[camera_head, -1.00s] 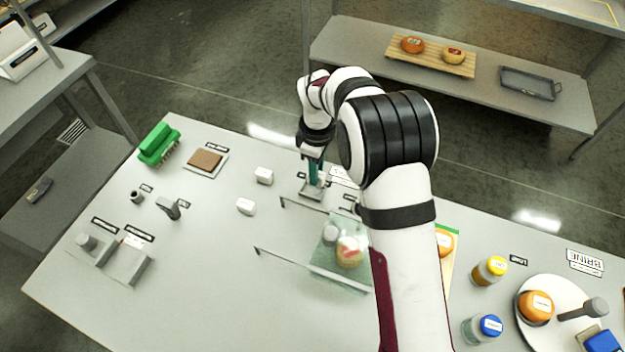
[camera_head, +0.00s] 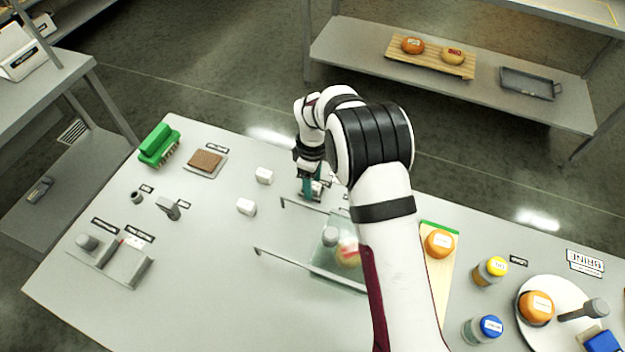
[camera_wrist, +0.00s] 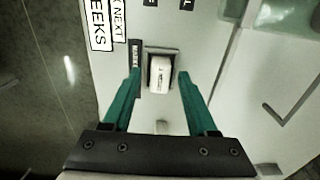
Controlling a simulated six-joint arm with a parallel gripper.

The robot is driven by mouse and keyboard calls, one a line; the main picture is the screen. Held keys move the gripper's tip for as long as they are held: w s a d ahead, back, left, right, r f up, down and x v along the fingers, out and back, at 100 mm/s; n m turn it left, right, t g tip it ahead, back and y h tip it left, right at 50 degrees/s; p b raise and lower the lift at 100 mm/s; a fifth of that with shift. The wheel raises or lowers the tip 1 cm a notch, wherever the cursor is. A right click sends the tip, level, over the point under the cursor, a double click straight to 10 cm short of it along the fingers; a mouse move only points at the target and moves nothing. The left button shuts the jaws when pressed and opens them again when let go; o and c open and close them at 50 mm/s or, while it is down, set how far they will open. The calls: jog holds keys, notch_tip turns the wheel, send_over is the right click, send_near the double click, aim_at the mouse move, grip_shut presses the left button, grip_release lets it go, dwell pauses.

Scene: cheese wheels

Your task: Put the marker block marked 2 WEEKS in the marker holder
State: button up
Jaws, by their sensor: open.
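A white block (camera_wrist: 159,76) with small dark print, too small to read, sits in a square grey holder (camera_wrist: 149,51) beside a label that seems to read MARKER in the wrist view. My gripper (camera_wrist: 160,74) has its two teal fingers apart, one on each side of the block, with gaps visible. In the head view my gripper (camera_head: 311,190) is low at the table's far edge and hides most of the holder. Two other white blocks, one farther back (camera_head: 264,175) and one nearer (camera_head: 246,206), lie left of it; their marks are not readable here.
A clear-walled case (camera_head: 325,262) with a cheese wheel stands just in front of my gripper, with thin rails (camera_head: 283,254) to its left. A green brush (camera_head: 159,146) and brown pad (camera_head: 205,160) lie at left. Jars (camera_head: 489,270) and a white plate (camera_head: 560,293) are at right.

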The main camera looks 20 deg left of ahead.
notch_tip(320, 180, up, 12)
jog(key=s+d+r+m, duration=0.3)
jog(key=d+r+m, duration=0.25)
jog(key=d, duration=0.25)
jog(key=s+d+r+m+y, duration=0.1)
jog(key=s+d+r+m, duration=0.2)
jog(key=s+d+m, duration=0.4)
jog(key=s+d+r+m, duration=0.2)
jog(key=s+d+m, duration=0.45)
jog(key=s, duration=0.25)
jog(key=s+d+f+m, duration=0.2)
jog(key=s+m, duration=0.2)
jog(key=s, duration=0.4)
jog(key=shift+d+f+m+y, duration=0.25)
jog(key=shift+d+m+y, duration=0.05)
jog(key=shift+y, duration=0.1)
